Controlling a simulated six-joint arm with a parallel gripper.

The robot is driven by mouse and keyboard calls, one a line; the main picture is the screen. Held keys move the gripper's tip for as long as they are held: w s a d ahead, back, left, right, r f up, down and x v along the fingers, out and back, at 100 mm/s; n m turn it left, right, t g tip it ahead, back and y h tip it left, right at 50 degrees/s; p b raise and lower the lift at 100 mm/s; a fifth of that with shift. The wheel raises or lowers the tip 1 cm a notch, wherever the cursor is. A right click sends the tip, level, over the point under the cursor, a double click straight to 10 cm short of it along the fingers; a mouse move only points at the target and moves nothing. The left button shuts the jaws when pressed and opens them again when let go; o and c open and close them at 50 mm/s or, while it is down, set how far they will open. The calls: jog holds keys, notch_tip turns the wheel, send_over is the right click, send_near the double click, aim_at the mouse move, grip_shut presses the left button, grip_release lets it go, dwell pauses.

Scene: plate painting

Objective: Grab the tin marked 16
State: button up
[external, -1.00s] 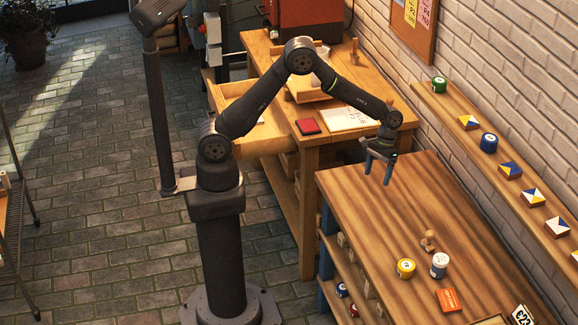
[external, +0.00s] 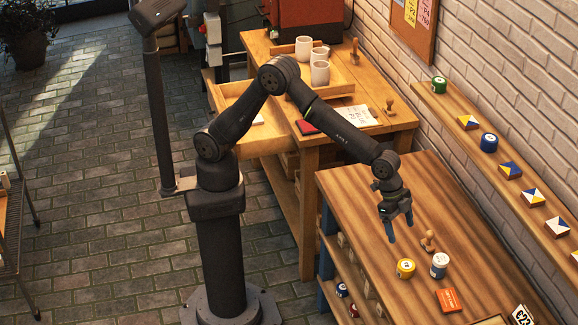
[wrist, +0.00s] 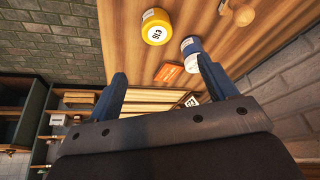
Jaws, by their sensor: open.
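A yellow tin (external: 405,268) with a white top stands on the striped wooden table. In the wrist view the yellow tin (wrist: 158,15) shows a label that seems to read 16. My gripper (external: 400,231) hangs above the table, up and slightly left of the tin in the external view, with its blue fingers apart and nothing between them. In the wrist view my gripper (wrist: 161,66) has the yellow tin beyond its fingertips, not touching.
A blue and white tin (external: 439,266) stands just right of the yellow one. A wooden stamp (external: 428,241) stands behind them and an orange box (external: 449,300) lies in front. A wall shelf (external: 460,142) with tins and small boxes runs along the right.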

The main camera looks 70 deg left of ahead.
send_near(407, 265)
jog(key=x, duration=0.5)
jog(key=shift+w, duration=0.25)
jog(key=shift+s+x, duration=0.15)
jog(key=shift+x, duration=1.1)
jog(key=shift+s+x, duration=0.15)
jog(key=shift+x, duration=1.1)
jog(key=shift+f, duration=0.1)
jog(key=c, duration=1.1)
